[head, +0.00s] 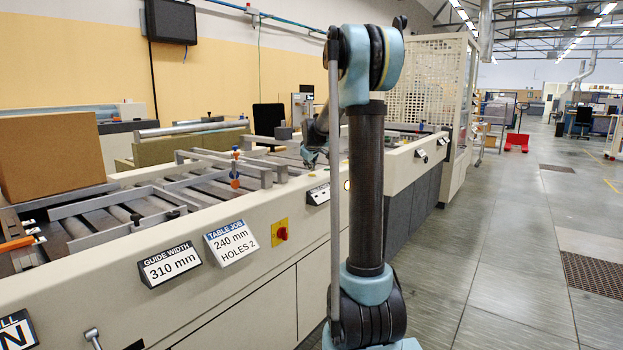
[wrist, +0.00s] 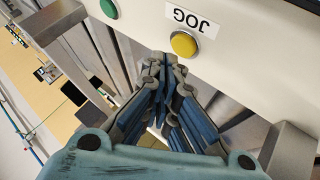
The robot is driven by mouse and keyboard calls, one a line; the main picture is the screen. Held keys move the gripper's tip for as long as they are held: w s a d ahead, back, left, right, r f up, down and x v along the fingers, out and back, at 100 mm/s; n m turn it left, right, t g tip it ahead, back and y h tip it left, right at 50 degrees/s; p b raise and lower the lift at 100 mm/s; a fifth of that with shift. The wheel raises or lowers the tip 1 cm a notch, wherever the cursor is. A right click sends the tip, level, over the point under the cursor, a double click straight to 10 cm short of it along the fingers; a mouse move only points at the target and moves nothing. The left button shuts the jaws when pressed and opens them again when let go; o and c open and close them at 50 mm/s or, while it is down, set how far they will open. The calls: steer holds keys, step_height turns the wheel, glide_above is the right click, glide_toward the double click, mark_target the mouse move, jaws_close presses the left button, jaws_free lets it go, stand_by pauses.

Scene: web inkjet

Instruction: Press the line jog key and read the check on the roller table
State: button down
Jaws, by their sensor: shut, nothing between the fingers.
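The yellow jog key (wrist: 184,44) sits on a pale panel under a label reading JOG (wrist: 193,21), upside down in the wrist view. My gripper (wrist: 160,64) is shut and empty, with its fingertips just beside the key in the picture; I cannot tell whether they touch it. In the head view my gripper (head: 310,160) is small and partly hidden, over the far part of the line. The roller table (head: 120,218) is at the left. Its signs read GUIDE WIDTH 310 mm (head: 170,264) and TABLE JOB 240 mm, HOLES 2 (head: 231,243).
A green button (wrist: 109,8) is left of the jog key. A red knob on a yellow plate (head: 280,232) is on the line's front. A cardboard box (head: 50,153) stands at the far left. The grey floor (head: 500,240) at the right is largely open.

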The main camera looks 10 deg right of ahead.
steer(key=shift+f, duration=0.15)
steer(key=shift+f, duration=0.2)
steer(key=shift+f, duration=0.45)
stand_by(0.9)
steer(key=shift+r, duration=0.85)
steer(key=shift+r, duration=2.55)
